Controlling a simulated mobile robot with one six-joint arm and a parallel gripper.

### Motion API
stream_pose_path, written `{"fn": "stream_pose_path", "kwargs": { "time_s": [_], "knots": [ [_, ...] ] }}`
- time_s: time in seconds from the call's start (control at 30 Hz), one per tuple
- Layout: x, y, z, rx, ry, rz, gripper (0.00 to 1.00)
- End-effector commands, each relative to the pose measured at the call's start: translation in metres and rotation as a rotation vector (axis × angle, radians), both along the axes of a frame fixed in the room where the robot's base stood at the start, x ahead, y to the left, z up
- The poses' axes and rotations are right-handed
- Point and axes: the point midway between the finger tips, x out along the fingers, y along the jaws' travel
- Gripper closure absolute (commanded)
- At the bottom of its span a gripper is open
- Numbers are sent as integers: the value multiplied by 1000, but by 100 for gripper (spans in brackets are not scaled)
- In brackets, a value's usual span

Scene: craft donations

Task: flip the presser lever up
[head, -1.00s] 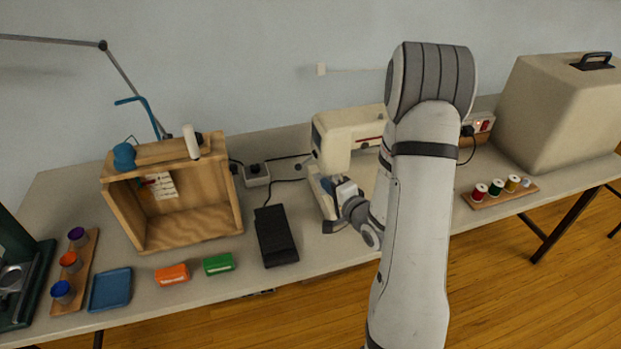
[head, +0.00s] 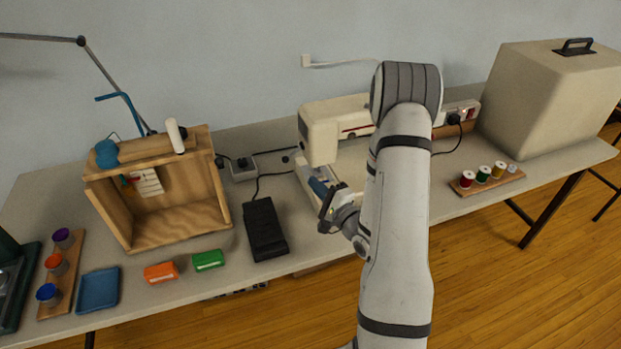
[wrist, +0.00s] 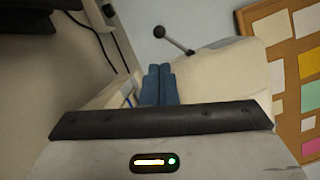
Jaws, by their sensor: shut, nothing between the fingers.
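The cream sewing machine (head: 320,135) stands on the table, partly hidden behind my arm. In the wrist view its body (wrist: 228,72) fills the middle right. A lever with a dark ball knob (wrist: 159,32) and a thin metal rod sticks out from the machine's edge there; I take it as the presser lever. I cannot make it out in the head view. My gripper (head: 318,188) is low in front of the machine's head end. In the wrist view its blue fingers (wrist: 158,84) are together and empty, apart from the knob.
A black foot pedal (head: 265,229) lies left of the gripper, with a wooden box (head: 222,205) beyond it. A spool rack (head: 488,184) and a beige case (head: 545,100) stand to the right.

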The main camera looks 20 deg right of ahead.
Motion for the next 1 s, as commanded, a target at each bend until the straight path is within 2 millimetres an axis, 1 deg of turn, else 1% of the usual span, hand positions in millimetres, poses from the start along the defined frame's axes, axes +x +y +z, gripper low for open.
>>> {"fn": "stream_pose_path", "kwargs": {
  "time_s": [0.1,0.3,0.43,0.6,1.0],
  "knots": [
    [21,8,5,-2,-3,3,100],
    [55,20,8,-1,-2,3,100],
    [71,24,8,-2,-1,2,100],
    [80,27,8,-1,-1,0,100],
    [80,28,7,2,-1,1,100]
  ]
}}
